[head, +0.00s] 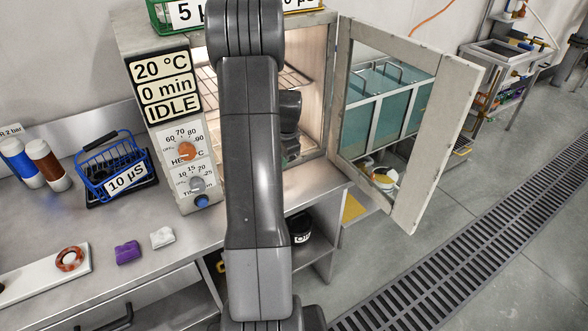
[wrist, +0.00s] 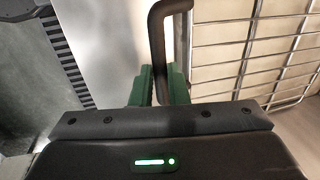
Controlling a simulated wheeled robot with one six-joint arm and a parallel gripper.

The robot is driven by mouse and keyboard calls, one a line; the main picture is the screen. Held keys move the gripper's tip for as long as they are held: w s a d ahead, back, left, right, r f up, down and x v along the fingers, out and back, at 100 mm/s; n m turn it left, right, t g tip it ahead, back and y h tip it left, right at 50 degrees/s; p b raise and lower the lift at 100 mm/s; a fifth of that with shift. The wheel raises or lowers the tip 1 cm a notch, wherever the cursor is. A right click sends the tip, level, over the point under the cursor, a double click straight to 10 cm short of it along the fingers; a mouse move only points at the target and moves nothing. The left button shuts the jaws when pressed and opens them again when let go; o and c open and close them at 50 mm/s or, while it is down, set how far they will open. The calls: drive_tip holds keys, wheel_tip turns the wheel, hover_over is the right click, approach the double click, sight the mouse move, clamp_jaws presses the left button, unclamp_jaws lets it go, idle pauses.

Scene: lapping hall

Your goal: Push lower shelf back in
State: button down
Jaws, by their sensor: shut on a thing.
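The oven cabinet (head: 157,123) stands on the bench with its door (head: 431,140) swung wide open to the right. A wire shelf (head: 296,75) shows inside, partly behind my arm; I cannot tell its level for sure. In the wrist view, a wire shelf (wrist: 247,62) with thin metal bars fills the right side. A dark bent handle (wrist: 156,35) is at its left edge. My gripper (wrist: 160,82) has green fingers, shut on this handle. In the head view my arm hides the fingers and most of the oven opening.
The open door bounds the right side of the opening. A blue basket (head: 110,174), bottles (head: 45,160) and small purple and white pieces (head: 127,252) are on the bench to the left. A black pot (head: 301,228) is below the bench. The floor beside the drain grate (head: 480,240) is clear.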

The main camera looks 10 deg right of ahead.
drive_tip(key=w+a, duration=0.1)
drive_tip(key=w, duration=0.1)
drive_tip(key=w+a, duration=0.1)
drive_tip(key=w, duration=0.5)
drive_tip(key=shift+a, duration=0.4)
drive_tip(key=shift+r, duration=0.1)
drive_tip(key=c, duration=1.4)
unclamp_jaws()
drive_tip(key=shift+w+a, duration=0.1)
drive_tip(key=shift+w, duration=0.05)
